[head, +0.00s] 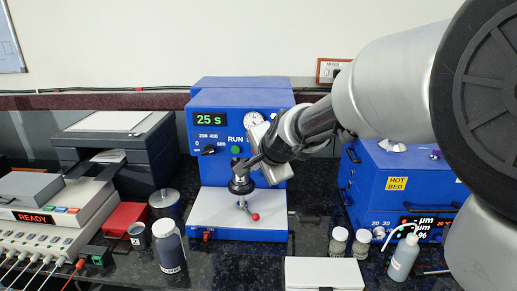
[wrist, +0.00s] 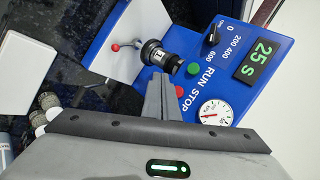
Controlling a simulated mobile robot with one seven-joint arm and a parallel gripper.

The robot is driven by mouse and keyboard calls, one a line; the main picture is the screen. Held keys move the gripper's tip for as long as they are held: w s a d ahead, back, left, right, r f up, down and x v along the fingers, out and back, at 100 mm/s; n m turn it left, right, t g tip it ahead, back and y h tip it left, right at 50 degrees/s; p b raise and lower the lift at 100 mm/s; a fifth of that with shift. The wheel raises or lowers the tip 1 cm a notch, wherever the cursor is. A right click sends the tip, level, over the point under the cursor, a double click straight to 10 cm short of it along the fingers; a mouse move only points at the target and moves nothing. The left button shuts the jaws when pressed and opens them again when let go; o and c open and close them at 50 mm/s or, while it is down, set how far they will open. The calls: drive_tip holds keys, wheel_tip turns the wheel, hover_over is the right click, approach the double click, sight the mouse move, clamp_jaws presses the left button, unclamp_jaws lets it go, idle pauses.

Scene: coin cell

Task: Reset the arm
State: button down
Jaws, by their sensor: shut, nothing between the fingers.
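My gripper (head: 243,165) is at the end of my arm, in front of the blue press machine (head: 238,98). In the wrist view the two fingers (wrist: 158,82) are together with nothing between them. Their tips appear close to the machine's black cylindrical head (wrist: 160,56); I cannot tell whether they touch it. The machine's green display (head: 210,120) reads 25 s, with a black knob, RUN and STOP buttons and a round gauge (wrist: 215,113). A small lever with a red ball (head: 255,217) is over its white base plate (head: 208,208).
A blue hot-bed box (head: 397,184) stands at right, with small jars (head: 338,240) and a wash bottle (head: 403,258) before it. A white box (head: 324,274) lies at front. A lidded jar (head: 168,246) and a READY unit (head: 50,217) are at left. Dark counter shows between them.

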drive_tip(key=s+d+r+n+g+h+p, duration=0.1)
drive_tip(key=s+d+r+n+p, duration=0.2)
drive_tip(key=s, duration=0.6)
drive_tip(key=s+d+r+n+g+h+p, duration=0.1)
drive_tip(key=s+d+r+n+p, duration=0.1)
drive_tip(key=s+d, duration=0.6)
drive_tip(key=s+d+r+n+g+h+p, duration=0.1)
drive_tip(key=s+d+r+n+p, duration=0.2)
drive_tip(key=s, duration=0.9)
drive_tip(key=d+r+n, duration=0.1)
drive_tip(key=d+n, duration=0.1)
drive_tip(key=n, duration=0.1)
drive_tip(key=shift+s+d+r+g+h+p, duration=0.15)
drive_tip(key=shift+s+g+h+p, duration=0.05)
drive_tip(key=shift+g+h+p, duration=0.15)
